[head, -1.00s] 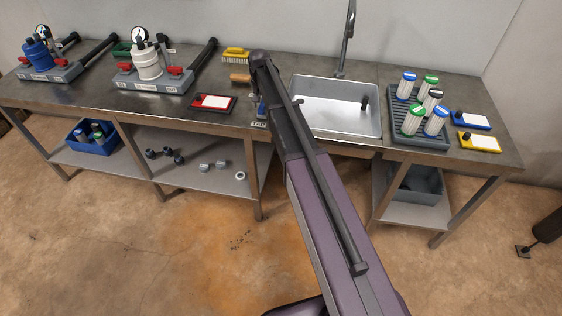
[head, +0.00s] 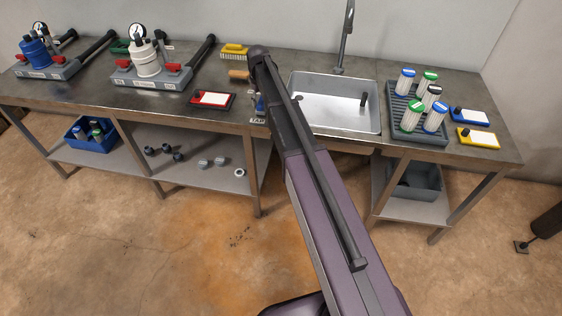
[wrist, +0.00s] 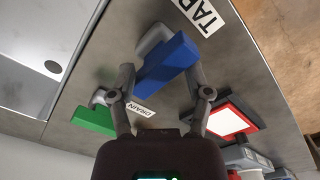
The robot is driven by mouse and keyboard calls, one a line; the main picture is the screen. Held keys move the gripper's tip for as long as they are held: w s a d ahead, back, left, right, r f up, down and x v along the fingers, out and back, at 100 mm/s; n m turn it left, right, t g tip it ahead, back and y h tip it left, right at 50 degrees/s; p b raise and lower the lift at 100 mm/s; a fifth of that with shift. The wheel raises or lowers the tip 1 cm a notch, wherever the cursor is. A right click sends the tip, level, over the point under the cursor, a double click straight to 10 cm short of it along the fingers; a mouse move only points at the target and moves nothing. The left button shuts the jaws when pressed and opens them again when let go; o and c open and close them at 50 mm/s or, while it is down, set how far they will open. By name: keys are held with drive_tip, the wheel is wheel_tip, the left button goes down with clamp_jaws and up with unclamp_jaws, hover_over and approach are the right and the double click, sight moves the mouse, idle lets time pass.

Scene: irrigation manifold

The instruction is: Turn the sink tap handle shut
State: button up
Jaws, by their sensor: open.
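The blue tap handle (wrist: 172,62) lies beside a white label (wrist: 206,14) that appears to read TAP, on the metal bench left of the sink. A grey rounded part adjoins the handle. In the head view only a bit of its blue (head: 261,104) shows past my arm. My gripper (wrist: 160,70) is open and empty, with its fingers apart on either side of the handle in the wrist view. I cannot tell whether they touch it. My arm hides the gripper in the head view. The sink tap's spout (head: 346,38) rises behind the sink.
A green handle (wrist: 92,120) with a DRAIN label (wrist: 141,109) is close by. The sink basin (head: 320,112) is to the right, beside a rack of bottles (head: 418,132).

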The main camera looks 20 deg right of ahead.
drive_tip(key=n, duration=0.8)
drive_tip(key=shift+n, duration=0.4)
wheel_tip(320, 180, up, 14)
drive_tip(key=p, duration=1.4)
drive_tip(key=s+f+m+b, duration=0.4)
drive_tip(key=s+f+b, duration=0.1)
drive_tip(key=s, duration=0.5)
drive_tip(key=s+f+m+b, duration=0.4)
drive_tip(key=s+f+b, duration=0.1)
drive_tip(key=s, duration=0.5)
drive_tip(key=s+f+m+b, duration=0.3)
drive_tip(key=s+f+b, duration=0.2)
drive_tip(key=s, duration=0.5)
drive_tip(key=shift+s+a+m, duration=0.25)
drive_tip(key=shift+a+m, duration=0.1)
drive_tip(key=shift+m, duration=0.05)
drive_tip(key=shift+r, duration=0.1)
wheel_tip(320, 180, up, 15)
drive_tip(key=n+p, duration=0.3)
drive_tip(key=p, duration=1.2)
hover_over(261, 101)
drive_tip(key=shift+f, duration=0.2)
